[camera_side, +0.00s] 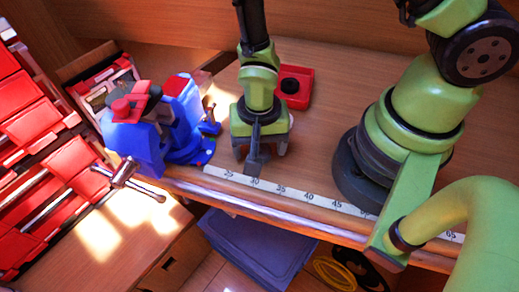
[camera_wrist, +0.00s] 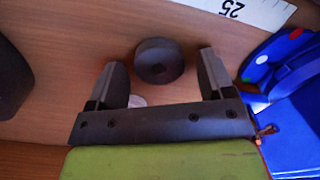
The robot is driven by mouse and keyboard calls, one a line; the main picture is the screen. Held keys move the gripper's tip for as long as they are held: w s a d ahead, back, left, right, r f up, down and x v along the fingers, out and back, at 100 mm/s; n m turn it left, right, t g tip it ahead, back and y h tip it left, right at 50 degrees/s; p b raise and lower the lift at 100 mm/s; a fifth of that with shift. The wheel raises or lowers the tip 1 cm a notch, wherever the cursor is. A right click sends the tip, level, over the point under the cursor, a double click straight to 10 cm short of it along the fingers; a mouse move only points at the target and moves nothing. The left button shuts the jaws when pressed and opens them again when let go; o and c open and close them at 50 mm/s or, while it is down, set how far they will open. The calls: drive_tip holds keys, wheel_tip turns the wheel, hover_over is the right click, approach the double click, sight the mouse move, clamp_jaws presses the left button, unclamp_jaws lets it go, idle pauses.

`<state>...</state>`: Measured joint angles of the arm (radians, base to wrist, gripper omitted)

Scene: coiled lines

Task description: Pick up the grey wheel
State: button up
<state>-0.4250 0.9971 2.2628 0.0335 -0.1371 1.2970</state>
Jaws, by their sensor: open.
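The grey wheel (camera_wrist: 159,61) is a dark grey disc with a small centre hub. It lies on the wooden bench in the wrist view, framed between the tips of my gripper (camera_wrist: 161,70). The fingers are apart, with a gap on both sides of the wheel, and nothing is held. In the side view my gripper (camera_side: 259,153) points down over the bench near its front edge. I cannot make out the wheel there; the gripper seems to hide it.
A measuring strip (camera_side: 307,196) runs along the bench's front edge. A blue vise (camera_side: 150,135) stands left of my gripper. A red tray (camera_side: 305,92) with a black round thing lies behind. A red tool chest (camera_side: 40,130) is at far left.

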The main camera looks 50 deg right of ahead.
drive_tip(key=shift+c, duration=0.4)
drive_tip(key=c, duration=0.9)
drive_tip(key=shift+r, duration=0.1)
